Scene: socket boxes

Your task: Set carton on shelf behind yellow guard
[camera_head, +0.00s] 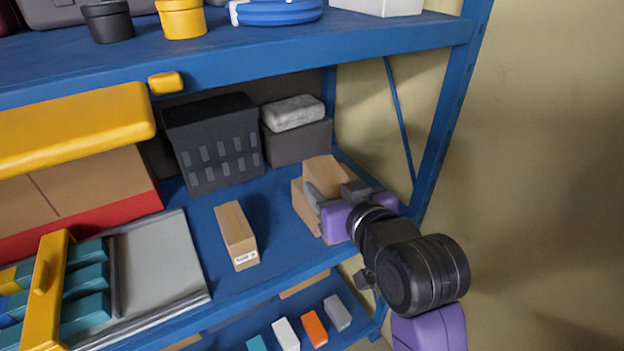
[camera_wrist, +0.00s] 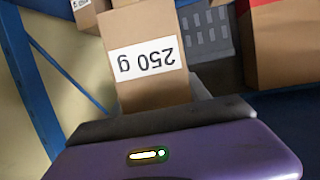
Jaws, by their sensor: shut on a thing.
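A brown carton (camera_head: 322,168) is at the right end of the blue middle shelf (camera_head: 280,235). My gripper (camera_head: 335,190) is shut on it, and its grey fingers and purple body hide part of the carton. In the wrist view the carton (camera_wrist: 145,58) shows a white label reading 250 g, upside down. Whether it touches the shelf is not clear. A yellow frame (camera_head: 45,290) stands over teal items at the lower left. I cannot tell which is the guard.
A tan box (camera_head: 237,235) stands mid-shelf, with bare shelf between it and the held carton. Behind are a black crate (camera_head: 212,142) and a grey box (camera_head: 297,140) with a pale packet on top. The blue upright (camera_head: 450,120) stands close on the right, and the upper shelf hangs overhead.

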